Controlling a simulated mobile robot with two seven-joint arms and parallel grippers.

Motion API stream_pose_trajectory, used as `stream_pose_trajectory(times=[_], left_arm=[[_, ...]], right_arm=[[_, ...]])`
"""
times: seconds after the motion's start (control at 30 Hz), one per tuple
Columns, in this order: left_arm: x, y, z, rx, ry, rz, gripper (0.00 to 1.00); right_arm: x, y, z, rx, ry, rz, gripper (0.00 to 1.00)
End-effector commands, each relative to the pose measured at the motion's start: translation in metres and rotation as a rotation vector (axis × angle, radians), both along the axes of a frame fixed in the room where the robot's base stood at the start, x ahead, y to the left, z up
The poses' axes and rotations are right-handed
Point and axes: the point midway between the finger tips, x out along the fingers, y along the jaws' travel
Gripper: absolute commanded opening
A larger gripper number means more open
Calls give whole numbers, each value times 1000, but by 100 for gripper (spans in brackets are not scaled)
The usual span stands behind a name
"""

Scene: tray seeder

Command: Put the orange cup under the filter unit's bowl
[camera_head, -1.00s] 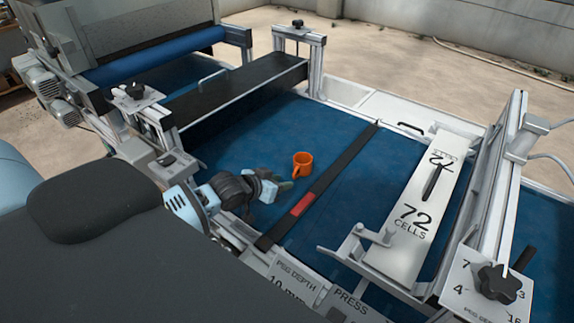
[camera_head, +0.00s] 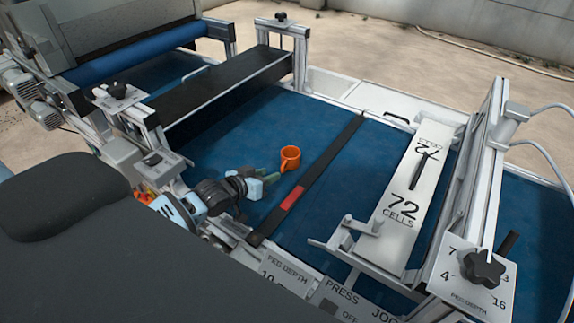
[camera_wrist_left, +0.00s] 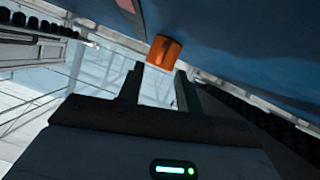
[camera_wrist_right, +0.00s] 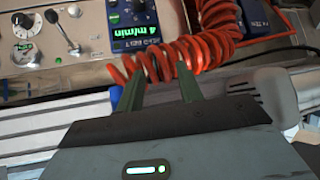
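The orange cup (camera_head: 290,160) stands upright on the blue belt (camera_head: 235,145), left of the black bar. My left gripper (camera_head: 275,178) reaches in low over the belt, just short of the cup on its near side. In the left wrist view the cup (camera_wrist_left: 163,52) sits just beyond the fingertips, and the two fingers of the left gripper (camera_wrist_left: 159,70) are apart with nothing held. My right gripper (camera_wrist_right: 158,78) is outside the head view; its fingers are apart, with a red coiled hose beyond the tips. I cannot make out the filter unit's bowl in any view.
A black bar with a red patch (camera_head: 292,198) crosses the belt right of the cup. A white "72 cells" plate (camera_head: 415,195) lies further right. A black crossbeam (camera_head: 215,85) stands behind left. The red coiled hose (camera_wrist_right: 180,55) hangs before a control panel (camera_wrist_right: 60,45).

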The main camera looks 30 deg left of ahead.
Motion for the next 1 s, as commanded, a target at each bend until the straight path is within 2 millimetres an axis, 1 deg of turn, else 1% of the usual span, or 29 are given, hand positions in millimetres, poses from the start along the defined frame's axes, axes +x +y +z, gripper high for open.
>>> stream_pose_trajectory(times=[0.17, 0.3, 0.43, 0.57, 0.77, 0.87, 1.0], left_arm=[[16, 0, -2, 1, -3, 1, 35], [34, 0, -7, 0, -2, 1, 35], [44, -3, -14, 0, 1, 1, 35], [49, -4, -16, -1, 1, 0, 35], [49, -4, -15, 0, 0, 0, 35], [49, -4, -15, 0, 0, 0, 25], [49, -3, -15, 0, 0, 0, 6]], right_arm=[[2, 0, 2, 1, -5, 0, 36], [1, 0, 0, 0, -1, 0, 36], [-2, 0, -4, 1, 8, 0, 36], [-3, 0, -5, 1, 12, 0, 36], [-4, 0, -6, 0, 13, 0, 36], [-4, 0, -6, 0, 13, 0, 36], [-4, 0, -6, 0, 13, 0, 36]])
